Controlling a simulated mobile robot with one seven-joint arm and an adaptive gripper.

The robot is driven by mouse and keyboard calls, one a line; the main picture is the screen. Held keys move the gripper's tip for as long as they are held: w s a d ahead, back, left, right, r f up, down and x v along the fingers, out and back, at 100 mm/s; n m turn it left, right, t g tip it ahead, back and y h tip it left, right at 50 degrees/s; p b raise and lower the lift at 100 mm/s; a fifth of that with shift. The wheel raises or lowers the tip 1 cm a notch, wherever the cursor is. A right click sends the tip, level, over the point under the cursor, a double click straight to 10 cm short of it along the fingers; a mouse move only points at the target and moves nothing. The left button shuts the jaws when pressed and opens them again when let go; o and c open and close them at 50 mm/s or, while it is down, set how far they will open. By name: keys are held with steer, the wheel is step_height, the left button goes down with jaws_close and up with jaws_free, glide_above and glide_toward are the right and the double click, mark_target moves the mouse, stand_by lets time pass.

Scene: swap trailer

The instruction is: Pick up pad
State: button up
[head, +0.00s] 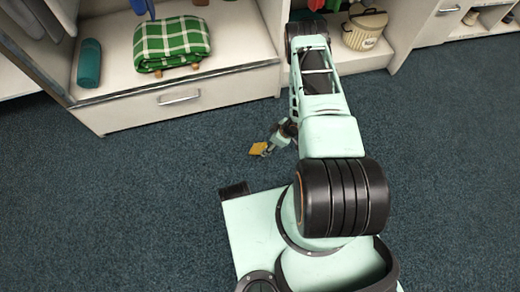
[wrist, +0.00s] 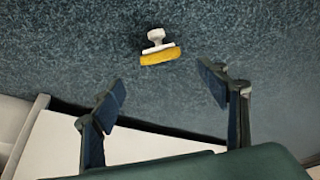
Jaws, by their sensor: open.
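The pad (wrist: 160,55) lies on the blue carpet, yellow with a white handle on top, in the upper middle of the wrist view. In the head view the pad (head: 258,148) is a small yellow patch on the floor, just left of my arm. My gripper (wrist: 161,86) is open and empty, its two dark fingers spread wide. The pad is beyond the fingertips, roughly centred between them and not touching either. In the head view my gripper (head: 279,138) is small and partly hidden by my own arm.
A white cabinet with a drawer (head: 180,97) stands behind on the left, bearing a green checked blanket (head: 171,42) and a teal roll (head: 89,63). A lidded beige basket (head: 364,28) sits at the back right. The carpet (head: 150,200) around the pad is clear.

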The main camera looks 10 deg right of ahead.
mark_target(261, 148)
steer(key=b+x, duration=0.4)
steer(key=x, duration=0.6)
steer(key=shift+a+f+b, duration=0.15)
steer(key=shift+f+b, duration=0.05)
steer(key=shift+b, duration=0.1)
steer(key=shift+r, duration=0.1)
steer(key=c, duration=1.4)
steer(key=shift+o, duration=0.2)
steer(key=shift+r, duration=0.1)
